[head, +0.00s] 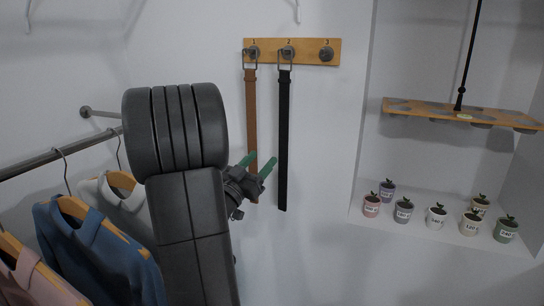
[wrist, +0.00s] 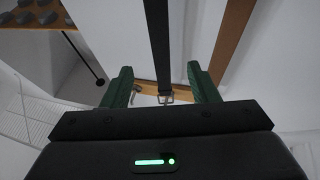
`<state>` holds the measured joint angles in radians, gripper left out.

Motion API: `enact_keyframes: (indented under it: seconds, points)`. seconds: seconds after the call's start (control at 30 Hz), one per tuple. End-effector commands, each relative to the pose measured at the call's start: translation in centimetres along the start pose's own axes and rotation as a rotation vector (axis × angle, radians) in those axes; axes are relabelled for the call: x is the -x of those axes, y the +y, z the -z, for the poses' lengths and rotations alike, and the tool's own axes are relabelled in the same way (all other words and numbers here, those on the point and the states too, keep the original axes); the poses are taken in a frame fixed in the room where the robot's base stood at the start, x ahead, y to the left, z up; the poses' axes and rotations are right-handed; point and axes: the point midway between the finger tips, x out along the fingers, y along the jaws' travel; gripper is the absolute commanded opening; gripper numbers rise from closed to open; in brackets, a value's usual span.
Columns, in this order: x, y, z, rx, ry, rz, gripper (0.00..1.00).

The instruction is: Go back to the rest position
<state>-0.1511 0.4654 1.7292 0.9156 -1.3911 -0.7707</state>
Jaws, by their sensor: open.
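My gripper (head: 257,169) is in front of the wall, near the two hanging belts, with its green fingertips spread apart. In the wrist view my gripper (wrist: 163,92) is open, with nothing clearly held between its fingers. The brown belt (head: 251,110) hangs from the first knob and the black belt (head: 284,140) from the second knob of a wooden rack (head: 305,46). In the wrist view the black belt (wrist: 158,40) runs in line with the gap between the fingers, and the brown belt (wrist: 232,38) is to its right. My arm hides the area left of the belts.
A rail (head: 40,163) with hanging shirts, including a blue one (head: 95,250), is at the left. At the right, an alcove ledge (head: 430,232) holds several small labelled pots under a suspended wooden board (head: 470,115). The third knob (head: 326,54) is bare. Wall right of the black belt is clear.

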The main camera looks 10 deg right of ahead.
Motion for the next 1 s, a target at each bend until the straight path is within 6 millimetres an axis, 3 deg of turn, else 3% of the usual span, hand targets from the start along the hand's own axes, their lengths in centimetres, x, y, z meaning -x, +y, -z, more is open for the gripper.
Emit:
enact_keyframes:
  seconds: [0.2,0.4,0.83,1.0]
  points:
    - [3.9,-0.1,1.6,-0.002,0.0,0.003,0.54]
    - [5.4,0.0,2.2,0.0,0.0,0.0,0.54]
    - [5.5,0.0,2.3,0.0,0.0,-0.001,0.54]
    - [4.4,0.0,1.8,0.001,-0.001,-0.003,0.54]
